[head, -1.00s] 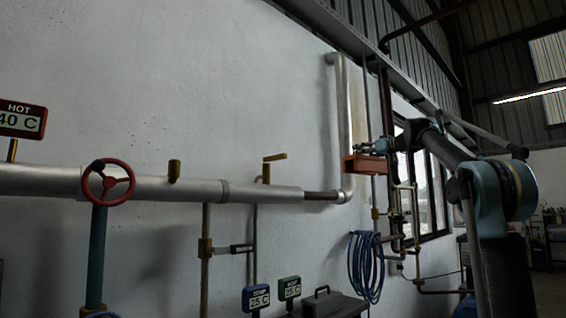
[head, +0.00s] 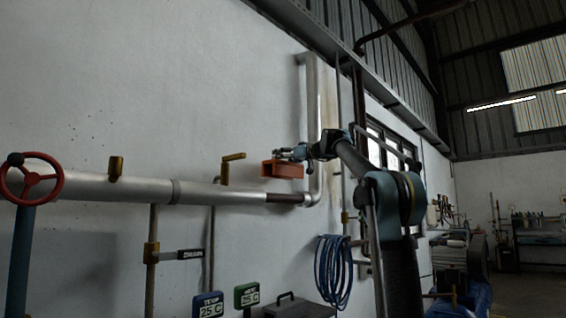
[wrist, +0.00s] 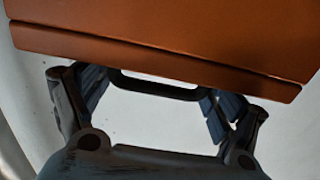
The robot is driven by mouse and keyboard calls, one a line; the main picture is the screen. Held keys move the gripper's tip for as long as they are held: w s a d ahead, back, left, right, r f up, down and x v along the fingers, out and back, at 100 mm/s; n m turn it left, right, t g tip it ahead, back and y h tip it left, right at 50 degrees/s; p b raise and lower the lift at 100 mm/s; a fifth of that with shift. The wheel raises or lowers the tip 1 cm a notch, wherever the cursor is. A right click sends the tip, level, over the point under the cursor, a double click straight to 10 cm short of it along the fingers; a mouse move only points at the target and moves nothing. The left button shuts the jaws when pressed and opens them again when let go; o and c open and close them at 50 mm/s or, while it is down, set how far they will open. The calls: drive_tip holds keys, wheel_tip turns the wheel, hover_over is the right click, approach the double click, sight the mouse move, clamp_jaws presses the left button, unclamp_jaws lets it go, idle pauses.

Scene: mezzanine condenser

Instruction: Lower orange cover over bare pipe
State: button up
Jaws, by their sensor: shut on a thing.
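The orange cover (head: 283,170) hangs in the air just above the bare pipe (head: 284,198) in the head view. The bare pipe is the short brown length between the silver lagging and the elbow, and a narrow gap shows between it and the cover. My gripper (head: 292,153) is at the top of the cover, shut on its dark handle. In the wrist view the cover (wrist: 170,35) fills the upper part, and my gripper's fingers (wrist: 155,88) close on the handle's ends. The cover's underside is hidden, and the wrist view does not show the pipe.
A brass lever valve (head: 227,168) stands on the pipe just left of the cover. The silver vertical pipe (head: 314,120) rises close on the right. A red handwheel (head: 32,180) is at far left. A coiled blue hose (head: 333,270) hangs below. Wall above the pipe is clear.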

sight(283, 169)
drive_tip(key=shift+a, duration=0.2)
drive_tip(key=shift+s, duration=0.1)
drive_tip(key=shift+f, duration=0.25)
drive_tip(key=shift+d+f, duration=0.1)
drive_tip(key=shift+f, duration=2.55)
drive_tip(key=shift+f, duration=3.25)
drive_tip(key=o, duration=1.5)
drive_tip(key=shift+o, duration=0.2)
